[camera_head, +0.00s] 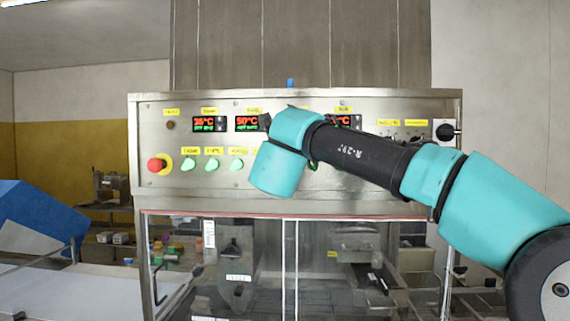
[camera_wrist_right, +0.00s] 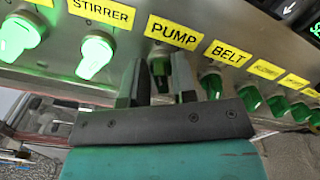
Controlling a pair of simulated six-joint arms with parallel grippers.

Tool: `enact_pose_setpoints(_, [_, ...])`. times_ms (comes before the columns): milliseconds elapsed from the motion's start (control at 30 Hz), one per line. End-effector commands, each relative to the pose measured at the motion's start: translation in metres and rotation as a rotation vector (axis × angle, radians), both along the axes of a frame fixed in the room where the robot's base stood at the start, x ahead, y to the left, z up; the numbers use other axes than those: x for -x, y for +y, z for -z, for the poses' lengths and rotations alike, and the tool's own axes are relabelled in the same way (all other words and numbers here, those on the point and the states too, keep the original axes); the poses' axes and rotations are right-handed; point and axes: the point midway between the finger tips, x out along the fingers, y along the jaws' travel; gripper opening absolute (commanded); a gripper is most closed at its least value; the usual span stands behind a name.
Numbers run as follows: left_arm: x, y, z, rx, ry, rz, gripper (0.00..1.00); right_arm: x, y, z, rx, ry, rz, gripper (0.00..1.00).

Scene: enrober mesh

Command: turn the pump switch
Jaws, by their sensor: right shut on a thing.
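The pump switch (camera_wrist_right: 160,66) is a green knob below the yellow PUMP label (camera_wrist_right: 174,33) in the right wrist view. My right gripper (camera_wrist_right: 157,82) is shut on it, with one dark finger on each side. The fingers shade the knob and partly hide it, so I cannot tell its exact angle. In the head view my right arm reaches in from the right across the control panel (camera_head: 360,195). Its teal wrist covers the pump switch and the gripper there. My left gripper is not in view.
A lit green stirrer switch (camera_wrist_right: 97,54) stands left of the gripper, and the belt switch (camera_wrist_right: 212,84) is close on its right. More green switches (camera_wrist_right: 249,97) follow. A red emergency button (camera_head: 156,165) sits at the panel's left end. Glass doors (camera_head: 240,265) are below.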

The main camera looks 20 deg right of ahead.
Motion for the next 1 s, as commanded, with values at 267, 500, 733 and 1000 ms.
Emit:
enact_pose_setpoints(267, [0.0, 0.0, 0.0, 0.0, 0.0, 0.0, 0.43, 0.0, 0.0, 0.0, 0.0, 0.0, 0.0, 0.26])
enact_pose_setpoints(500, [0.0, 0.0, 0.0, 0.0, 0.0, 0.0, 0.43, 0.0, 0.0, 0.0, -0.001, 0.0, 0.0, 0.38])
enact_pose_setpoints(733, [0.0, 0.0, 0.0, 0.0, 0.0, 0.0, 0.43, 0.004, 0.001, 0.0, -0.002, -0.001, -0.001, 0.38])
enact_pose_setpoints(1000, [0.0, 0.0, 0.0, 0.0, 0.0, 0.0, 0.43, 0.035, 0.013, -0.001, -0.002, -0.001, -0.003, 0.38])
